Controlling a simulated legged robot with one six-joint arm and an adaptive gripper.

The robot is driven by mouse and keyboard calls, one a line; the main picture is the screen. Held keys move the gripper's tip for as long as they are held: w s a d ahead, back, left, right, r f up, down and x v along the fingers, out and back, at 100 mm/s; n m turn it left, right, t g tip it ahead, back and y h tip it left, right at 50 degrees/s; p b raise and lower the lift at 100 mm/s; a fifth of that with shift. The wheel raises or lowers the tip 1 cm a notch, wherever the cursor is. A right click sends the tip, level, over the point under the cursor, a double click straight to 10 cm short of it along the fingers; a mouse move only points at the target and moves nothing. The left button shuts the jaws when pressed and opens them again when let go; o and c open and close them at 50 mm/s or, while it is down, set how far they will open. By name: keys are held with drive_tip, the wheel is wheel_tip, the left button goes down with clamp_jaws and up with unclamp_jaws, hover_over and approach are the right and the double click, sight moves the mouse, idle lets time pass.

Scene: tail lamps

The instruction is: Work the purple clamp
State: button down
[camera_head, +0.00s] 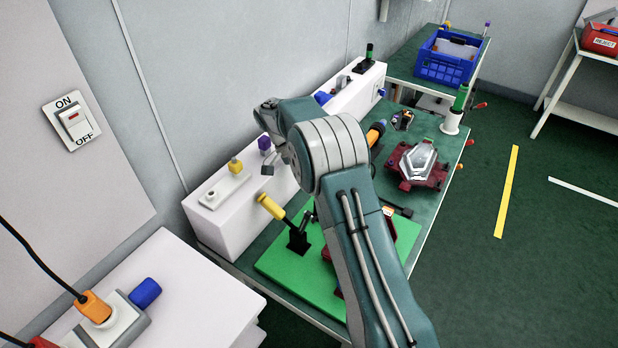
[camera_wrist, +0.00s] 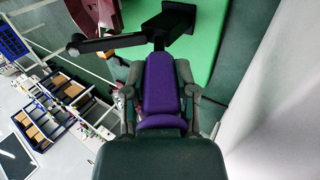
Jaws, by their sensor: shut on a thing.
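The purple clamp's handle (camera_wrist: 162,85) shows in the wrist view, between the two fingers of my gripper (camera_wrist: 160,72). The gripper is shut on it, with one finger against each side. The clamp's black base (camera_wrist: 178,18) stands on the green board (camera_wrist: 212,30) beyond the handle. Its black bar (camera_wrist: 110,41) reaches left from the handle's far end, toward a dark red part. I cannot tell whether the bar presses on anything.
A yellow-handled clamp (camera_head: 272,208) stands on the green board (camera_head: 290,270) left of my arm. A white box (camera_head: 225,240) along the wall carries yellow and purple pieces. A dark red fixture with a clear lamp (camera_head: 418,163) lies right of my arm.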

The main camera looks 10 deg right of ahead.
drive_tip(key=shift+w+a+f+g+h, duration=0.2)
drive_tip(key=shift+w+f+g+h, duration=0.05)
drive_tip(key=shift+g+h, duration=0.15)
drive_tip(key=shift+c, duration=2)
unclamp_jaws()
drive_tip(key=shift+w, duration=0.1)
wheel_tip(320, 180, up, 10)
